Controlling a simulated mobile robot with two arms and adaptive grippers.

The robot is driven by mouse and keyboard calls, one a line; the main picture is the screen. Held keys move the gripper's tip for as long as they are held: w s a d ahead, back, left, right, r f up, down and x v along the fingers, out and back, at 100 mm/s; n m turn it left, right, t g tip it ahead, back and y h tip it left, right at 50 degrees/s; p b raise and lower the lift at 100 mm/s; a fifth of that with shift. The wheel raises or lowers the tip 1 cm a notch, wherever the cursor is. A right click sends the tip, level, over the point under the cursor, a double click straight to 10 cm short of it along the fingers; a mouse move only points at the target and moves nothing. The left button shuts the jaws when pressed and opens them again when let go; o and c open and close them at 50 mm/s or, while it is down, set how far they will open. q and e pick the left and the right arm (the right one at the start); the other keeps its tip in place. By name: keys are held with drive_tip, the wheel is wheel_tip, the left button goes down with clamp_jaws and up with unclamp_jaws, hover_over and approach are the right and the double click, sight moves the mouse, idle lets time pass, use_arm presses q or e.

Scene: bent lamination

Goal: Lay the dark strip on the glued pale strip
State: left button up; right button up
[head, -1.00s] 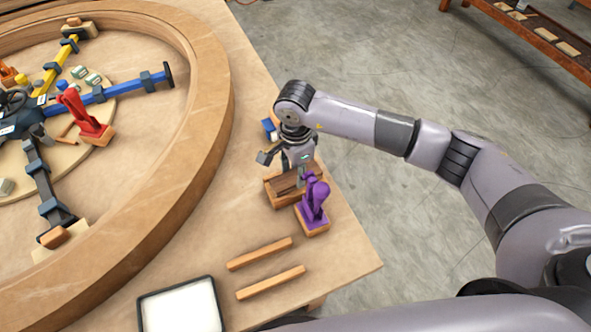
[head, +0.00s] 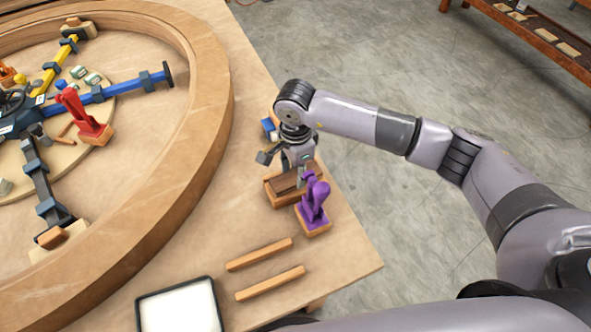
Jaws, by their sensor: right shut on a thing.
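My right gripper (head: 300,178) points down into a small wooden tray (head: 280,202) near the table's right edge. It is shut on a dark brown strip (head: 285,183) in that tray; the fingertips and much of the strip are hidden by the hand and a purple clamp. Two pale wooden strips, a farther one (head: 260,254) and a nearer one (head: 270,283), lie roughly parallel on the table, apart from the gripper. I cannot tell whether either carries glue. My left gripper is not in view.
The purple clamp (head: 315,205) stands just in front of the tray. A blue item (head: 269,128) lies behind it. A large wooden ring (head: 215,120) fills the left, with a red clamp (head: 85,118) inside. A dark-rimmed white tray (head: 180,305) lies at the front.

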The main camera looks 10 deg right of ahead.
drive_tip(key=o, duration=1.2)
drive_tip(key=shift+o, duration=0.5)
drive_tip(key=o, duration=0.4)
drive_tip(key=shift+r, duration=0.15)
drive_tip(key=shift+r+p, duration=0.9)
drive_tip(key=shift+r, duration=1.1)
drive_tip(key=shift+r+p, duration=0.3)
drive_tip(key=shift+r, duration=0.55)
